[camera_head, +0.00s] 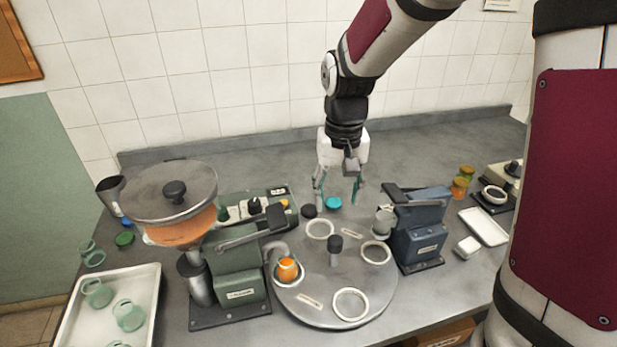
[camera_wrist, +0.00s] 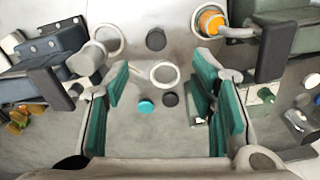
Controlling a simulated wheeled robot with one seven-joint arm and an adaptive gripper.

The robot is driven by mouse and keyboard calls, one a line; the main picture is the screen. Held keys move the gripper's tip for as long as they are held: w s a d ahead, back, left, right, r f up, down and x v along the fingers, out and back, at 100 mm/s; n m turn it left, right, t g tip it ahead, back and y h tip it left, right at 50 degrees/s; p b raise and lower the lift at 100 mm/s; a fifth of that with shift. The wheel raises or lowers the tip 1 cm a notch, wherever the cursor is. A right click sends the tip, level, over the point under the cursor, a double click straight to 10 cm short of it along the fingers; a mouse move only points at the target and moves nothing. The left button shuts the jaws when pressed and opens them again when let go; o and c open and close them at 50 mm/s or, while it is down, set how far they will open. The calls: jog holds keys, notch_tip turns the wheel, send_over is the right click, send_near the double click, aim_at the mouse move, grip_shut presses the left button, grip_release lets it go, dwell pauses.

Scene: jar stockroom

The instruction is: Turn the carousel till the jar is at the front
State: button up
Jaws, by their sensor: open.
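The carousel (camera_head: 330,285) is a round grey turntable with white ring seats and a dark central knob (camera_head: 335,250). The jar (camera_head: 287,270), with orange contents, stands in the ring at the carousel's left side, beside the green machine. In the wrist view the jar (camera_wrist: 211,20) shows at the upper right, under a machine's spout. My gripper (camera_head: 339,190) is open and empty above the counter behind the carousel. In the wrist view its teal fingers (camera_wrist: 165,105) are spread, with an empty ring seat (camera_wrist: 164,74) between and beyond them.
A green machine with a lidded hopper (camera_head: 238,270) stands left of the carousel, a blue machine (camera_head: 418,230) right. A teal lid (camera_head: 334,203) and a dark lid (camera_head: 309,211) lie behind it. A tray of empty jars (camera_head: 110,310) is at the left, a white tray (camera_head: 484,227) at the right.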

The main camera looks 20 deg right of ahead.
aim_at(335, 240)
jog(key=f, duration=0.5)
jog(key=f+p, duration=0.1)
jog(key=f, duration=0.4)
jog(key=w+f, duration=0.1)
jog(key=f, duration=0.4)
jog(key=shift+d+p, duration=0.3)
jog(key=shift+d, duration=0.1)
grip_shut()
